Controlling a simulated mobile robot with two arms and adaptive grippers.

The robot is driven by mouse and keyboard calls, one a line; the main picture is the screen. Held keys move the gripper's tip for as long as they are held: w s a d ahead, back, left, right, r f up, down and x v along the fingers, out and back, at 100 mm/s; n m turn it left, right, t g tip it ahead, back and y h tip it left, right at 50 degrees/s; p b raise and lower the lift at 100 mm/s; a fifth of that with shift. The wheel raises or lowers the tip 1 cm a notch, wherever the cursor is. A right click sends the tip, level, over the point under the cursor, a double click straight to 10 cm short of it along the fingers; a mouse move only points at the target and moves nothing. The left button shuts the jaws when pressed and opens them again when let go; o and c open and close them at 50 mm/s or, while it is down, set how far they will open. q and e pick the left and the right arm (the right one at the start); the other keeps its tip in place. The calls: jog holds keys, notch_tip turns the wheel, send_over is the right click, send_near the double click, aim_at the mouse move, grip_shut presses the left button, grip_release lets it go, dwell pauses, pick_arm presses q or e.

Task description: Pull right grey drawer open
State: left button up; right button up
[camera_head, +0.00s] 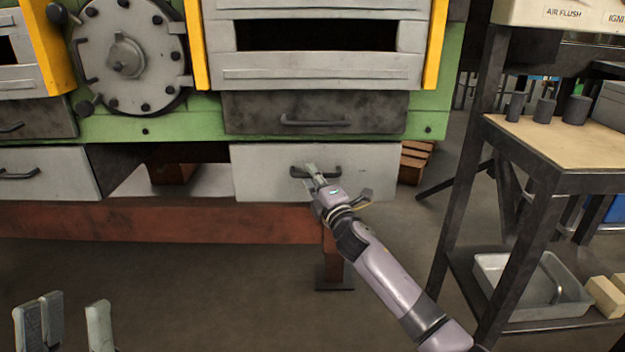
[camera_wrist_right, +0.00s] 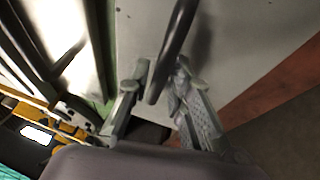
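The right grey drawer (camera_head: 260,172) is a light grey front below a dark drawer, with a dark bar handle (camera_head: 328,172). I cannot tell whether it stands out from the frame. My right gripper (camera_head: 338,182) is at this handle, fingers apart. In the right wrist view the handle (camera_wrist_right: 176,45) runs between the two fingertips (camera_wrist_right: 160,82), with no clear grip on it. The drawer front (camera_wrist_right: 235,50) is close ahead there. My left gripper (camera_head: 68,322) is open and empty at the bottom left, away from the drawers.
A dark drawer (camera_head: 370,113) sits directly above, and another grey drawer (camera_head: 55,175) is at the left. A red-brown beam (camera_head: 160,222) runs below the drawers. A metal stand with a wooden top (camera_head: 570,150) is at the right, with a grey tray (camera_head: 520,300) on its lower shelf.

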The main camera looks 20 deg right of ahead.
jog(key=shift+w+a, duration=0.1)
jog(key=shift+w, duration=0.2)
jog(key=shift+r, duration=0.1)
grip_shut()
dwell(0.5)
